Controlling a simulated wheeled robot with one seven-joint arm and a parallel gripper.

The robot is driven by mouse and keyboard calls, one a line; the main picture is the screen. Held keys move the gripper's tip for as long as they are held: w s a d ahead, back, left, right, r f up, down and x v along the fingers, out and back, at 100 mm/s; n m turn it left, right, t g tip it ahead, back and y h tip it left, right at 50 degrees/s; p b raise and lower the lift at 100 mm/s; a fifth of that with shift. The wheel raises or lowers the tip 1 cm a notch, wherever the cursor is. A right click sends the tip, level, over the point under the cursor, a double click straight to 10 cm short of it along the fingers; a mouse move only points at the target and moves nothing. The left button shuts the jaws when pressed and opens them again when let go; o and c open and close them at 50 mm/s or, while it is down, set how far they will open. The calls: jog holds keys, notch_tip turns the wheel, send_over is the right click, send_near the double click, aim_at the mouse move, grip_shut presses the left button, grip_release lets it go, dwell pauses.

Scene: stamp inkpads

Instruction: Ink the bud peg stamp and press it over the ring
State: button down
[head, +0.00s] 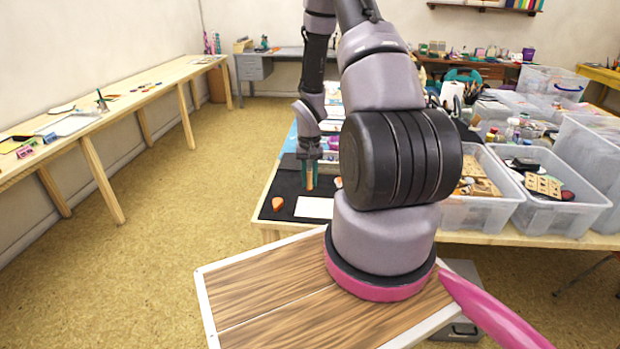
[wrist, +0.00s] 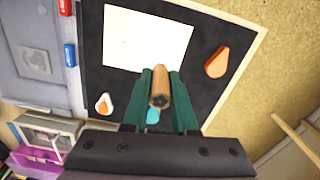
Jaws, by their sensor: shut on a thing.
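My gripper (head: 310,178) is shut on a wooden peg stamp (wrist: 160,85) with a dark spot on the end facing the wrist camera. The peg stands roughly upright between the two green fingers above a black mat (wrist: 225,98); its stamping face is hidden. A white card (wrist: 148,38) lies on the mat beside the peg, and also shows in the head view (head: 314,207). I cannot make out a ring on it. An orange drop-shaped pad (wrist: 217,62) lies beside the card, and a small white piece with an orange drop (wrist: 104,104) lies on the other side.
A teal patch (wrist: 153,117) shows partly behind the fingers. Clear plastic bins (head: 545,195) crowd the table's right side. The floor on the left (head: 160,230) is clear.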

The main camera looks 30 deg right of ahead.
aim_at(308, 188)
jog(key=shift+s+a+f, duration=0.15)
jog(key=shift+a, duration=0.15)
jog(key=shift+a+f, duration=0.1)
jog(key=shift+f, duration=2.8)
jog(key=shift+f, duration=0.5)
jog(key=shift+r, duration=0.1)
jog(key=shift+r, duration=0.4)
jog(key=shift+r, duration=0.15)
jog(key=shift+r, duration=2.7)
